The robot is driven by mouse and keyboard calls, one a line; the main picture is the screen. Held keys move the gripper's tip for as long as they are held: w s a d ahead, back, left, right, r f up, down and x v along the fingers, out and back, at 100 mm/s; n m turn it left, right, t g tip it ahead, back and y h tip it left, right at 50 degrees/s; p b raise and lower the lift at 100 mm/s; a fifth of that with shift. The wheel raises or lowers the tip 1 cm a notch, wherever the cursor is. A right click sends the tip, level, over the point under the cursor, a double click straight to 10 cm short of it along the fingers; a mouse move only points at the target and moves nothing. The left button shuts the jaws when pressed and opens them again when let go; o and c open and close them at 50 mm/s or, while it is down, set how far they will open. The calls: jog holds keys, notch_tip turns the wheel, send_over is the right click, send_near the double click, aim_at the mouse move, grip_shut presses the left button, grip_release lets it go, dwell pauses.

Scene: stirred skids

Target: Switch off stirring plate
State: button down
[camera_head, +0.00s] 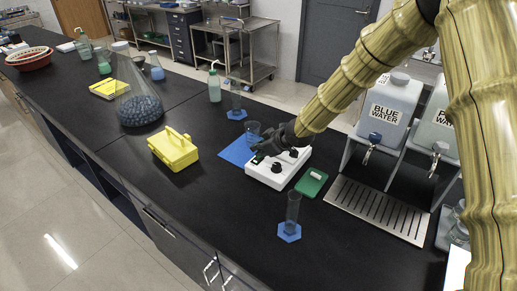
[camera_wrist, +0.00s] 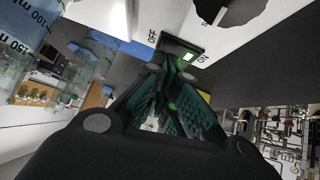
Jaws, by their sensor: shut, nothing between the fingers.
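The white stirring plate (camera_head: 264,176) stands on the black bench in the middle of the head view, with dark knobs on its front. In the wrist view, its front panel (camera_wrist: 235,45) shows a dark rocker switch (camera_wrist: 183,48) between the labels OFF and ON. A small bright green-white patch shows on the switch, nearer the ON label. My gripper (camera_head: 262,150) is shut and empty at the plate's left end. In the wrist view, my gripper's green-padded fingertips (camera_wrist: 172,68) are close to the switch; I cannot tell whether they touch it.
A glass beaker (camera_head: 253,132) stands behind my gripper near a blue mat (camera_head: 236,151). A cylinder (camera_head: 292,207) stands in front, a yellow box (camera_head: 174,149) left. Water containers (camera_head: 388,105) stand right. Bench front-left is clear.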

jog(key=shift+f, duration=0.1)
jog(key=shift+w+d+f, duration=0.1)
jog(key=shift+f, duration=0.1)
dwell(0.4)
jog(key=shift+s+a+r+b, duration=0.1)
jog(key=shift+s+a+b, duration=0.25)
jog(key=shift+s+a, duration=0.25)
jog(key=shift+d, duration=0.15)
